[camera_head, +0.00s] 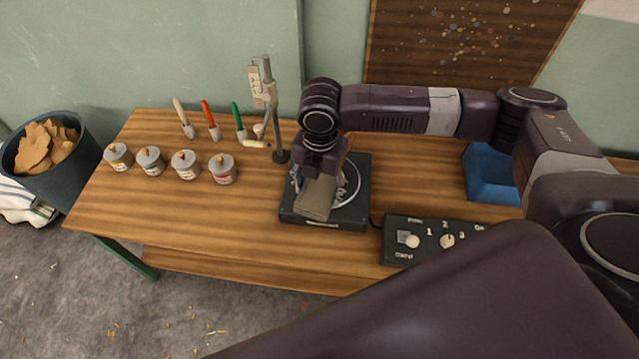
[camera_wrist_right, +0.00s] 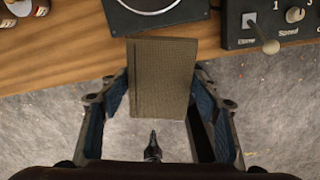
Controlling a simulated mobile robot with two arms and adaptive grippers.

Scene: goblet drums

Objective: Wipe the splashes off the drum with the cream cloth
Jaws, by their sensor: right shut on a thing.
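My right gripper (camera_head: 322,170) reaches down over the dark square turntable unit (camera_head: 350,212) on the bench. It is shut on a folded, cloth-like rectangular pad (camera_head: 317,199), which I take for the cream cloth, though it looks tan-brown here. In the right wrist view the cloth (camera_wrist_right: 163,80) shows a fine woven texture and sits between the two fingers (camera_wrist_right: 157,112). In the head view it hangs over the front of the turntable unit; whether it touches is unclear. Pale marks show on the turntable's left side, partly hidden by the gripper. I cannot make out a drum. My left gripper is not in view.
A control box (camera_head: 430,240) with knobs stands right of the turntable, and a blue bin (camera_head: 488,178) behind it. Several lidded pots (camera_head: 186,166), upright tools (camera_head: 207,115) and a stand (camera_head: 268,100) occupy the left and back. The front-left bench is clear.

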